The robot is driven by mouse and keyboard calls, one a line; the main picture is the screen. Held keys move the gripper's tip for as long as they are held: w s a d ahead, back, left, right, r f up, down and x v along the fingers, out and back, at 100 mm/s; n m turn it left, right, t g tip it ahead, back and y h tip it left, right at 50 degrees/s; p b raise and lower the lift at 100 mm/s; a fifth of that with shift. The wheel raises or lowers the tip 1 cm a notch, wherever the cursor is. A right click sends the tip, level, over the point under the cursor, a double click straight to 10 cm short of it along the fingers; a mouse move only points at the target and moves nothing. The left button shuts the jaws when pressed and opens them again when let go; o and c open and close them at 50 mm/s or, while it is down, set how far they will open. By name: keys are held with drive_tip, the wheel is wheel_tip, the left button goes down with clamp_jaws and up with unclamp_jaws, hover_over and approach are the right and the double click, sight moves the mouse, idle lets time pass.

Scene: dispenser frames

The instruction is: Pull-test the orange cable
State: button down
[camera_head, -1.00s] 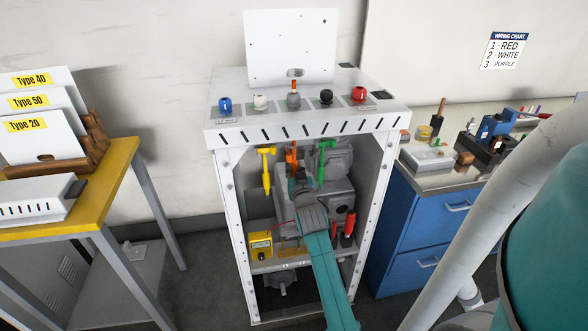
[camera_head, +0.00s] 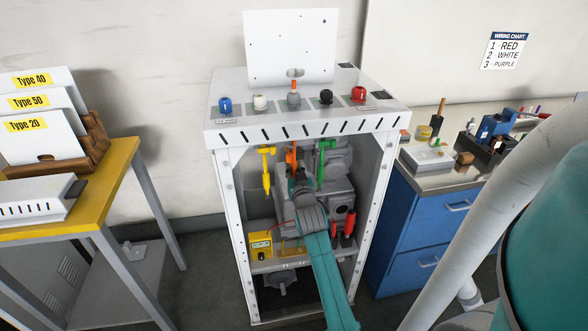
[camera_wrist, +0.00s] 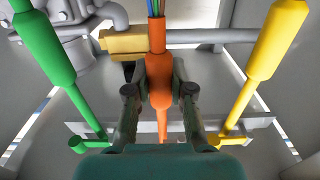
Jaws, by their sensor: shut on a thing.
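The orange cable (camera_head: 291,158) hangs inside the open white cabinet (camera_head: 226,205), between a yellow cable (camera_head: 266,170) on the left and a green cable (camera_head: 320,160) on the right. In the wrist view the orange cable (camera_wrist: 158,88) runs vertically between my two fingers, with several coloured wires coming out of its upper end. My gripper (camera_wrist: 159,90) is shut on the thick part of the orange cable. In the head view my gripper (camera_head: 296,185) is partly hidden by my arm. The wrist view shows the green cable (camera_wrist: 45,45) left and the yellow cable (camera_wrist: 275,45) right, both apart from the fingers.
The cabinet top holds blue, white, grey, black and red knobs. Grey machinery (camera_head: 333,165) fills the cabinet behind the cables. A yellow meter (camera_head: 260,245) stands on the inner shelf (camera_head: 280,263). A yellow table (camera_head: 90,195) stands left and a blue drawer unit (camera_head: 425,225) right.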

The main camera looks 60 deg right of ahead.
drive_tip(key=shift+f, duration=0.5)
drive_tip(key=shift+r, duration=0.2)
unclamp_jaws()
drive_tip(key=shift+r, duration=0.2)
drive_tip(key=v, duration=1)
idle(0.6)
drive_tip(key=shift+r, duration=0.15)
